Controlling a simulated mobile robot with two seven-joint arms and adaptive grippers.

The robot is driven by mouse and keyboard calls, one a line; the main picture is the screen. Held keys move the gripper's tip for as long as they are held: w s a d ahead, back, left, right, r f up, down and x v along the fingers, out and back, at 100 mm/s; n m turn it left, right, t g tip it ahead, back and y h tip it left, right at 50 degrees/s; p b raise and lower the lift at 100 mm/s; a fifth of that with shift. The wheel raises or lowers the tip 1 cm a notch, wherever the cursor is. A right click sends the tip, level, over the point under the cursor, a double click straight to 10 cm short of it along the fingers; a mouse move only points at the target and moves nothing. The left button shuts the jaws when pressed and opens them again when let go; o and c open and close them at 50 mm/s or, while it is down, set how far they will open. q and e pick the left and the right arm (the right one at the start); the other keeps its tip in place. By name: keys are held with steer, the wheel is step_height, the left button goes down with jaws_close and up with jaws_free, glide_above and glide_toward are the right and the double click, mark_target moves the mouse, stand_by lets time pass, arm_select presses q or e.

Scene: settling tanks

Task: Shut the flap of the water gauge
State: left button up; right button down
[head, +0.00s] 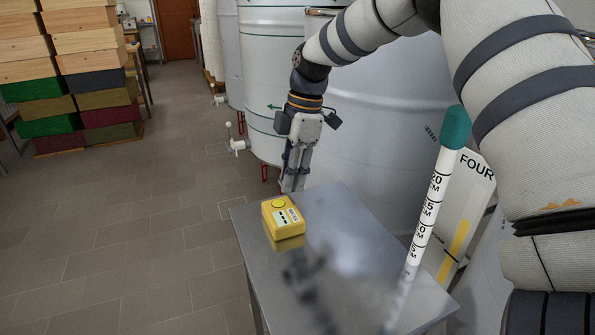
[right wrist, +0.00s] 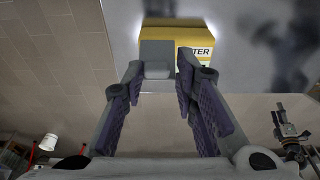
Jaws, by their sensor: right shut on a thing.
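The water gauge appears to be the yellow box (head: 283,217) with a round yellow knob and a pale label, on the metal table. In the right wrist view its yellow face (right wrist: 195,38) shows the letters "TER". My right gripper (head: 292,186) is at the box's far side, pointing down. In the right wrist view my right gripper (right wrist: 160,70) is shut on a small grey plate (right wrist: 157,55), which looks like the flap. The plate covers part of the yellow face. Its hinge and exact angle are hidden. My left gripper is not in view.
A white measuring stick (head: 427,205) with a teal cap stands at the table's right. Large pale tanks (head: 375,120) rise close behind the table (head: 350,235). Stacked coloured boxes (head: 80,90) stand far left. The floor left of the table is clear.

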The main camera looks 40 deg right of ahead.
steer(key=shift+w+a+f+g+h, duration=0.2)
steer(key=shift+a+g+h, duration=0.15)
steer(key=shift+a+h, duration=0.55)
steer(key=shift+w+a+f+g+h, duration=0.2)
steer(key=shift+a+g+h, duration=0.2)
steer(key=shift+h, duration=0.8)
steer(key=shift+a, duration=0.1)
steer(key=c, duration=1.4)
jaws_free()
steer(key=s+v, duration=0.1)
steer(key=v, duration=1.1)
steer(key=shift+w+a, duration=0.15)
steer(key=shift+w, duration=0.35)
